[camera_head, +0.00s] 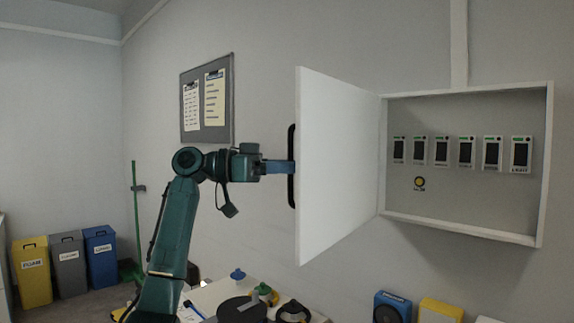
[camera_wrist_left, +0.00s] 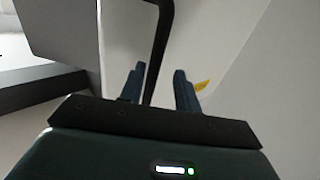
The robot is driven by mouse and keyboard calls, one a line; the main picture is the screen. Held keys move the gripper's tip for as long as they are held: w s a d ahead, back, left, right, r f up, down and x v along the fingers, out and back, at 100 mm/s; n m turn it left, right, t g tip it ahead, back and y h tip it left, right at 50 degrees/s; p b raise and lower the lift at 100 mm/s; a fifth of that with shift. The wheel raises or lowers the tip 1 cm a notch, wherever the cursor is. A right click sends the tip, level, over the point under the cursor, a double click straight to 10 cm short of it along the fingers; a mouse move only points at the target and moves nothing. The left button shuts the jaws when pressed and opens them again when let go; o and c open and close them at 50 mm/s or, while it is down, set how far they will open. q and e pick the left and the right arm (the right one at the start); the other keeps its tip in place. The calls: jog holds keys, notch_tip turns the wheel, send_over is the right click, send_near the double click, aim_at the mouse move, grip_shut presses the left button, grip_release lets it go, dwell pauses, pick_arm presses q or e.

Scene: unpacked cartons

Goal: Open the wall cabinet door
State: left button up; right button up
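The white wall cabinet (camera_head: 548,160) is on the wall at right in the head view. Its white door (camera_head: 335,165) stands swung wide out to the left, showing the inside. The dark bar handle (camera_head: 292,170) is on the door's outer face near the free edge; it also shows in the left wrist view (camera_wrist_left: 160,45). My left gripper (camera_head: 280,167) is at the handle. In the left wrist view its two blue fingers (camera_wrist_left: 160,90) stand apart with the bar between them, close to the left finger, with a gap at the right one. My right gripper is not visible.
Inside the cabinet are several dark-screened devices (camera_head: 441,151) and a yellow button (camera_head: 420,183). Below is a cluttered table (camera_head: 210,296). A blue container (camera_head: 392,306) and a yellow one (camera_head: 440,310) stand under the cabinet. A notice board (camera_head: 207,130) hangs behind my left arm.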

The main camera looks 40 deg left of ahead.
pick_arm(q)
jog(key=b+v, duration=0.2)
jog(key=v, duration=1.1)
jog(key=shift+s+b, duration=0.25)
jog(key=shift+b, duration=0.15)
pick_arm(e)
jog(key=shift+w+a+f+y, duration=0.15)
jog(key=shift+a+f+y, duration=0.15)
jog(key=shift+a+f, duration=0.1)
